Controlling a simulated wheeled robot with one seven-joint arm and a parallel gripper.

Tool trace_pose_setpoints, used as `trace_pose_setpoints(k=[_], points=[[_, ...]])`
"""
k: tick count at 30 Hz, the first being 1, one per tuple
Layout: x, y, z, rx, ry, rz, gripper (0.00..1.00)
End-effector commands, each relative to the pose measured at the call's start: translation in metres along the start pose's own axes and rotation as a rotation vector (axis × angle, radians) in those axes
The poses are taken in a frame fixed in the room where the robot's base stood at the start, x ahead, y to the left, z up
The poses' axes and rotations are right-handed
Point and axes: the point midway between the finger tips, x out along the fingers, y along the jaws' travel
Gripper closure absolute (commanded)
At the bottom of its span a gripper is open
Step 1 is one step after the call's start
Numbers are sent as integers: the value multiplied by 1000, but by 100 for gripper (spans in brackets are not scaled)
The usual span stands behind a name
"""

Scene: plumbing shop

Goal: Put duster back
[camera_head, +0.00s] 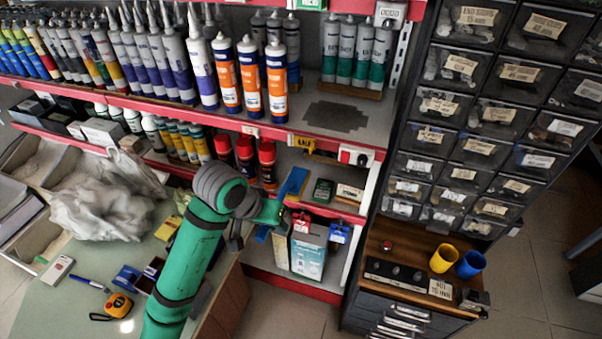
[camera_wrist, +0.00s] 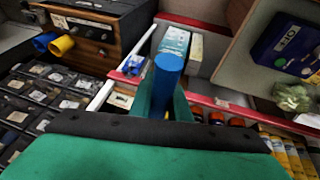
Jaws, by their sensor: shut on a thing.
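My gripper (camera_head: 272,212) is at the end of the green arm, in front of the lower shelves. In the wrist view, its green fingers (camera_wrist: 164,103) are shut on a blue cylindrical piece (camera_wrist: 168,66), which appears to be the duster's handle. In the head view, a blue piece (camera_head: 294,183) shows just above the gripper, in front of the shelf. The rest of the duster is hidden or cannot be made out. A dark grey flat patch (camera_head: 337,116) lies on the bare part of the upper shelf, right of the orange-and-white tubes.
The upper shelf's red edge (camera_head: 330,141) is above my gripper. Tubes (camera_head: 249,76) crowd its left side. Red-capped bottles (camera_head: 267,163) stand close left of the gripper. A drawer cabinet (camera_head: 465,110) is at right, with yellow (camera_head: 443,258) and blue (camera_head: 470,264) cups below.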

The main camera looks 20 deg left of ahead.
Motion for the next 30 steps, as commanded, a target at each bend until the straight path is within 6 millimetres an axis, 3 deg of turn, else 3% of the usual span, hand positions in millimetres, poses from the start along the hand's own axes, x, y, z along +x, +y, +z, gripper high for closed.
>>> trace_pose_setpoints(k=[5,16,24,30], points=[[7,-7,-8,-1,-2,0,100],[62,-33,-67,1,-2,-2,100],[112,-50,-82,1,0,-1,100],[125,-55,-87,1,1,0,100]])
